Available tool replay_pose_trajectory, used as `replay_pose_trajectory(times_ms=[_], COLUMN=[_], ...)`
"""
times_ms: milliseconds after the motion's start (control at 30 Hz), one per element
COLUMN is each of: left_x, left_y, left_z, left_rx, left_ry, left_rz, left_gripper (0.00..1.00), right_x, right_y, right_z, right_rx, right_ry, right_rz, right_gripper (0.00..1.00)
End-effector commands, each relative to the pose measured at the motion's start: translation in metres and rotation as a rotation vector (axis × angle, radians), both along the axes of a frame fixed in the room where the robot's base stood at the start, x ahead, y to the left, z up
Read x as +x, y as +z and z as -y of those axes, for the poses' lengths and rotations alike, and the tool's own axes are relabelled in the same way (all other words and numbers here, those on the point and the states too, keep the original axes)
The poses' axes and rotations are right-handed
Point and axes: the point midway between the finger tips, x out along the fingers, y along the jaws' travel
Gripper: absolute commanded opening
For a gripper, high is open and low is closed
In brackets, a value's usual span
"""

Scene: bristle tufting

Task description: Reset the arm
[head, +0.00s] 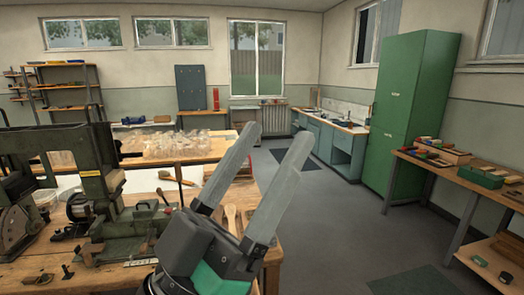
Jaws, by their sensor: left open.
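My left gripper (262,173) shows large in the lower middle of the head view. Its two long grey fingers point up and to the right, apart from each other with nothing between them. The gripper is open and empty in front of the right end of the wooden workbench (37,262). It hides part of the bench edge and what lies behind it. My right gripper is not in view.
A green tufting machine (112,180) stands on the bench at the left. Clear containers (178,143) sit on a bench behind. A tall green cabinet (412,105) and a side bench (457,178) with boxes stand at the right. The grey floor (335,230) between is mostly clear.

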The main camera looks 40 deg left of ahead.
Motion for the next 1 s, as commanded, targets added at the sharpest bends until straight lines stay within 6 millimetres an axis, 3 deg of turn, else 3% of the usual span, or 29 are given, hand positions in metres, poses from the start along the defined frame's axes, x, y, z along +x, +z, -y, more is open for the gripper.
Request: replay_pose_trajectory(times_ms=[100, 333, 467, 567, 667, 1000], left_x=[-0.011, -0.011, -0.010, -0.010, -0.010, -0.010], left_y=[0.013, 0.013, 0.031, 0.064, 0.111, 0.285], left_z=[0.005, 0.005, 0.005, 0.005, 0.005, 0.005], left_rx=[0.023, 0.022, 0.021, 0.021, 0.021, 0.020], left_ry=[-0.007, -0.006, -0.006, -0.006, -0.006, -0.006], left_rz=[0.042, 0.039, 0.038, 0.038, 0.037, 0.037], left_gripper=[0.69, 0.69, 0.69, 0.69, 0.69, 0.69], right_x=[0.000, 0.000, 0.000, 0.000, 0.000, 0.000], right_y=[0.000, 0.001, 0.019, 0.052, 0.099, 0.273], right_z=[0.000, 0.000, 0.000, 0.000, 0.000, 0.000], right_rx=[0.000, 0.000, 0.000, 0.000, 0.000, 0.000], right_ry=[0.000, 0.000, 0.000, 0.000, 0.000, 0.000], right_rz=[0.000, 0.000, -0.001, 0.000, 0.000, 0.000], right_gripper=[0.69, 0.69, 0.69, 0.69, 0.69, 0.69])
